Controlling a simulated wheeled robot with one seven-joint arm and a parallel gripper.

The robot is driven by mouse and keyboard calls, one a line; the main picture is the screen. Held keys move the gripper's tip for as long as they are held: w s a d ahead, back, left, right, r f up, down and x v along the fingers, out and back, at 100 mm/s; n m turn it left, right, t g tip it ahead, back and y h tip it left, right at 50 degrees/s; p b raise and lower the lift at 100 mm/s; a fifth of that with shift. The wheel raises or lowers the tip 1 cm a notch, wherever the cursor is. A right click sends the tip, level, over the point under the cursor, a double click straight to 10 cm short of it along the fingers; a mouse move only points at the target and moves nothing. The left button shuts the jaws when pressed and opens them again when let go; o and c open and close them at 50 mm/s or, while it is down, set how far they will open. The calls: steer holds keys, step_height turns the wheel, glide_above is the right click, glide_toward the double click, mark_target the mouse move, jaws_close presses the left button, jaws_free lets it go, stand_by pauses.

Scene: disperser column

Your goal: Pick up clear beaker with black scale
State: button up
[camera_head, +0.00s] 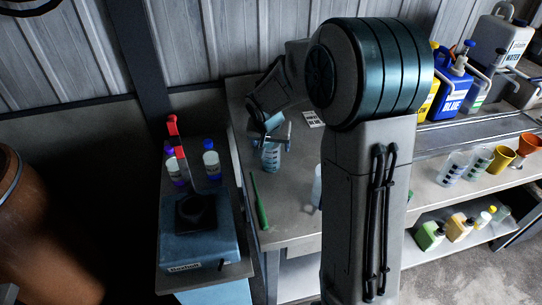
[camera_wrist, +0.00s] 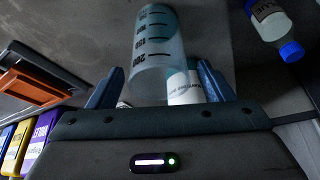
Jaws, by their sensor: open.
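A clear beaker with a black scale (camera_head: 270,157) stands on the grey bench, just below my gripper (camera_head: 276,136). In the wrist view the same beaker (camera_wrist: 157,45) shows large, with its dark marks facing the camera. Two more clear beakers with dark scales, one (camera_head: 453,167) and another (camera_head: 478,163), stand on the right bench.
A green tool (camera_head: 259,205) lies near the bench's left edge. A blue-topped device (camera_head: 198,240) and small bottles (camera_head: 211,160) stand to the left. A pale vessel (camera_head: 317,186) is partly hidden by my arm. Yellow and orange cups (camera_head: 502,159) stand at right.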

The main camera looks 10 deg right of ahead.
steer(key=c, duration=1.3)
steer(key=shift+r, duration=0.15)
